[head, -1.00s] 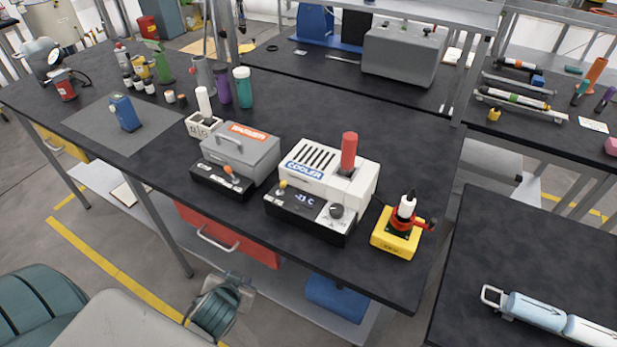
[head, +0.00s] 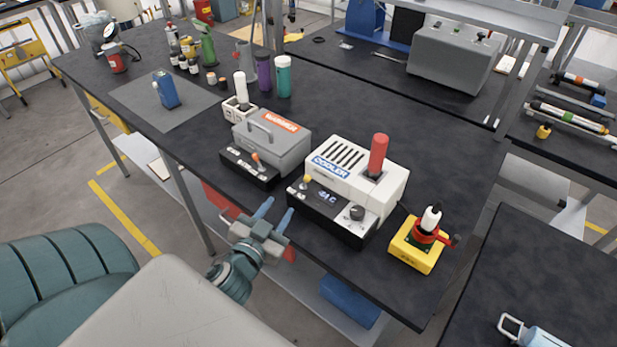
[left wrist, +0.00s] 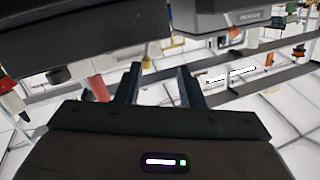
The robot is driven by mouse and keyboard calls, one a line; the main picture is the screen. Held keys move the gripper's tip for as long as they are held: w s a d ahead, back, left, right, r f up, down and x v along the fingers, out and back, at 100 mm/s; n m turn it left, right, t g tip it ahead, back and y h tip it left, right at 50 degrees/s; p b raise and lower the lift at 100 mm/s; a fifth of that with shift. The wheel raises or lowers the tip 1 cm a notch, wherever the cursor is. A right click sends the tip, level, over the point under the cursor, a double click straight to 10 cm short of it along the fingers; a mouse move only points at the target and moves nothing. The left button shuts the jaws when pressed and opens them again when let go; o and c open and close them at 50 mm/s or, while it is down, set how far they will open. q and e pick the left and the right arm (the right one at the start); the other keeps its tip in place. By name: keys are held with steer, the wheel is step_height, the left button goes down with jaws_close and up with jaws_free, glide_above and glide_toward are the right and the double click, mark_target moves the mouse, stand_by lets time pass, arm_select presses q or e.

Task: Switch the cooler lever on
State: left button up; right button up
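The cooler (head: 350,168) is a white box with a blue label, a slotted top and a black front panel with a lit blue display. Its lever, with a yellow knob (head: 307,180), stands at the left end of that panel. A red cylinder (head: 378,155) stands upright in its top. My left gripper (head: 276,213) is open and empty, in front of the table edge, below and left of the lever and apart from it. Its two parted fingers also show in the left wrist view (left wrist: 158,85), with nothing between them. My right gripper is not in view.
The grey warmer (head: 275,145), with an orange-knobbed lever (head: 256,158), stands close left of the cooler. A yellow box with a red part (head: 417,243) stands to the right. The black tabletop (head: 330,110) behind them is clear. A red drawer (head: 222,203) is below.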

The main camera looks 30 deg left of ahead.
mark_target(305, 181)
arm_select(q)
steer(key=shift+w+d+r+m+t+h, duration=0.2)
steer(key=shift+d+r+m+t+h, duration=0.4)
steer(key=shift+d+m+t+h, duration=0.1)
steer(key=shift+w+r+p, duration=0.25)
steer(key=shift+w+p, duration=0.2)
steer(key=shift+p, duration=0.05)
steer(key=w+p, duration=0.1)
steer(key=w, duration=0.1)
steer(key=w+p, duration=0.2)
steer(key=w, duration=0.1)
steer(key=w+p, duration=0.2)
steer(key=w, duration=0.1)
steer(key=shift+w+a, duration=0.15)
steer(key=shift+a, duration=0.2)
steer(key=shift+w+f+p, duration=0.15)
steer(key=shift+w+p, duration=0.2)
steer(key=shift+w, duration=0.4)
steer(key=shift+c, duration=0.2)
